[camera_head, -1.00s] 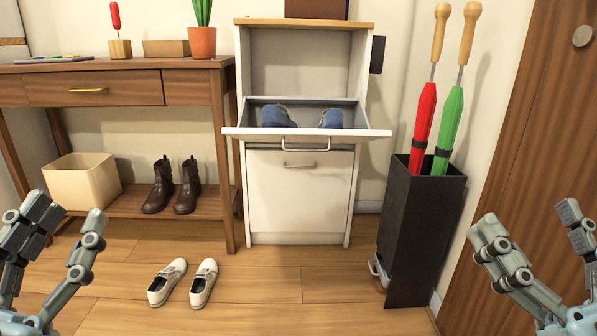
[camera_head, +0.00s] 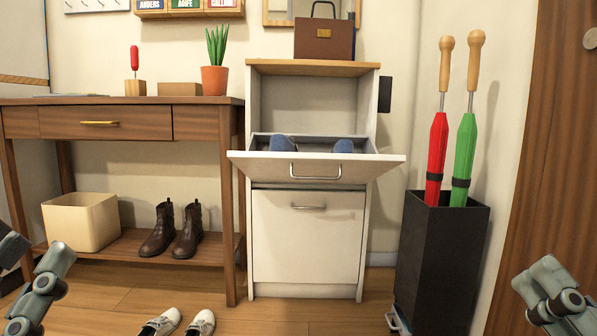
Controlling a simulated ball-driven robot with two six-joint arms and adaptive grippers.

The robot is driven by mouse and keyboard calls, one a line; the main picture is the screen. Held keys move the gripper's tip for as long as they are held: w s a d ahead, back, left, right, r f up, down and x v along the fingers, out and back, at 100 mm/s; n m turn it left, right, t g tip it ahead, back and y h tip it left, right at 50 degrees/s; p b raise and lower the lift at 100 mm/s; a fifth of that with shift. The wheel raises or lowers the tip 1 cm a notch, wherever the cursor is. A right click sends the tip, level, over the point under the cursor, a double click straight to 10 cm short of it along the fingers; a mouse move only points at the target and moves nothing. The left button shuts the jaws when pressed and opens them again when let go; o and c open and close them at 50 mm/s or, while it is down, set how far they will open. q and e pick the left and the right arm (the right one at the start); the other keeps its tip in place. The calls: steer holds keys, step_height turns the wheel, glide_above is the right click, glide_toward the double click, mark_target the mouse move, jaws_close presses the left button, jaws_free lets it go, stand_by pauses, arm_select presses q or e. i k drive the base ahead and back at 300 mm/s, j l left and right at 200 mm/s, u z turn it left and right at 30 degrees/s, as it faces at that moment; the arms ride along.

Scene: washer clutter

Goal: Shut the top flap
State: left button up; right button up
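The white shoe cabinet (camera_head: 256,225) stands in the middle. Its top flap (camera_head: 260,166) is tipped open toward me, with a metal handle (camera_head: 316,172) on its front. Blue shoes (camera_head: 283,144) show inside the open flap. The lower flap (camera_head: 307,237) is shut. My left gripper (camera_head: 20,275) is at the lower left edge and my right gripper (camera_head: 575,300) at the lower right edge. Both are partly cut off by the frame and well apart from the cabinet. The left one's fingers look spread. Only part of the right one shows.
A wooden console table (camera_head: 207,120) stands left of the cabinet, with boots (camera_head: 187,231) and a bin (camera_head: 80,222) below. White shoes (camera_head: 200,323) lie on the floor in front. A black umbrella stand (camera_head: 440,260) is on the right. A briefcase (camera_head: 324,38) sits on the cabinet.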

mark_target(315, 163)
steer(key=i+l+u, duration=0.3)
steer(key=i, duration=0.2)
steer(key=i+l+u, duration=0.3)
steer(key=l, duration=0.2)
